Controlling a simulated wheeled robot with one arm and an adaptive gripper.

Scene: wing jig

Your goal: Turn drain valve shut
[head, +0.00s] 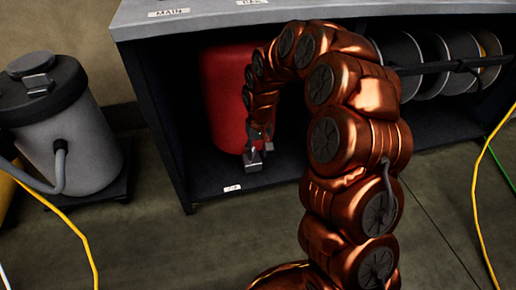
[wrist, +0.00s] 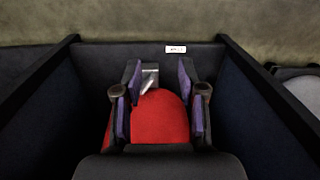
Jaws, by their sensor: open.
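A red tank (head: 225,95) stands inside the dark compartment under the bench. In the wrist view its red surface (wrist: 160,120) fills the gap between my fingers. A small grey drain valve (wrist: 150,72) with a pale, slanted lever (wrist: 147,86) shows just beyond the red surface, nearer the left finger. My gripper (wrist: 160,98) is open, with a purple-padded finger on each side of the red surface and the valve. I cannot tell whether a finger touches the lever. In the head view my gripper (head: 256,152) is low at the tank's front, and the valve cannot be told apart there.
Dark compartment walls (wrist: 38,95) stand on both sides of my gripper. A small label (head: 232,188) is on the shelf's front edge. Cable reels (head: 435,60) sit in the bay to the right. A grey vacuum (head: 65,125) stands at the left. Yellow cables (head: 85,245) lie on the floor.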

